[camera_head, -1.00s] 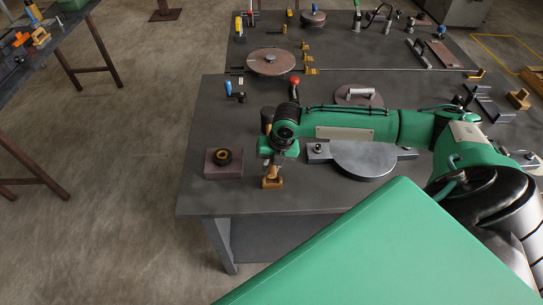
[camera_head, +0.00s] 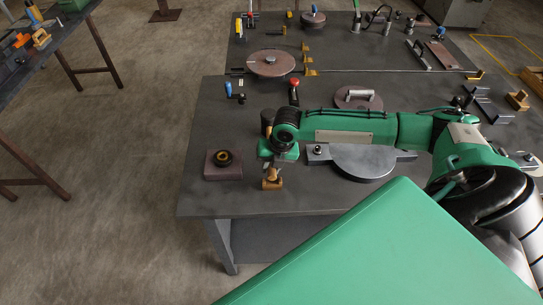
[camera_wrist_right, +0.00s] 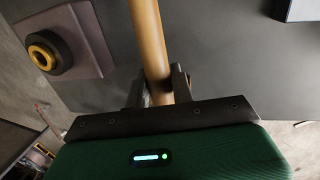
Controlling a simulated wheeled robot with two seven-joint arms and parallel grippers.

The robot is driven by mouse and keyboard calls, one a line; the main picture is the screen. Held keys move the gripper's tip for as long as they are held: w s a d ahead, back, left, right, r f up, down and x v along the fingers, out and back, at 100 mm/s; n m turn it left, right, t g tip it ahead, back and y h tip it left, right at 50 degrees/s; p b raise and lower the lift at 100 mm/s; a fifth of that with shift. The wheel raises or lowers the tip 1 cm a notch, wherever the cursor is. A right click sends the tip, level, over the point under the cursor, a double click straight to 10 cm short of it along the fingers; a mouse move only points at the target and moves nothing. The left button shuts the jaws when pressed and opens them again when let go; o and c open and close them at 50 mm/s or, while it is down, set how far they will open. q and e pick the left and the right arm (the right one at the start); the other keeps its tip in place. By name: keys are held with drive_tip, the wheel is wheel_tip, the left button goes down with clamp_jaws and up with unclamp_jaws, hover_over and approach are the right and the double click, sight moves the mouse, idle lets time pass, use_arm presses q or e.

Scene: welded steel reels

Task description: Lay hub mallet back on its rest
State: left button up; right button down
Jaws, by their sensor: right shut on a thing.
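My right gripper (camera_head: 271,170) points down over the front left part of the steel table (camera_head: 320,200). In the right wrist view its two fingers (camera_wrist_right: 158,86) are shut on a round wooden handle (camera_wrist_right: 150,40), which I take as the hub mallet's. The handle runs up out of that picture, and the mallet head cannot be made out. In the head view an ochre piece (camera_head: 271,184) shows just below the gripper; I cannot tell whether it is the mallet or its rest. My left gripper is not in view.
A mauve block (camera_head: 225,173) with a black and brass ring (camera_head: 223,157) stands just left of the gripper. A grey disc plate (camera_head: 362,160) lies to the right, below my forearm. Blue-handled (camera_head: 229,89) and red-knobbed (camera_head: 294,84) tools stand behind. The table's front edge is close.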

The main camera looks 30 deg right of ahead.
drive_tip(key=shift+f, duration=0.65)
drive_tip(key=c, duration=1.1)
unclamp_jaws()
drive_tip(key=shift+s, duration=0.1)
drive_tip(key=p+v, duration=0.7)
drive_tip(key=v, duration=0.1)
drive_tip(key=shift+p, duration=0.4)
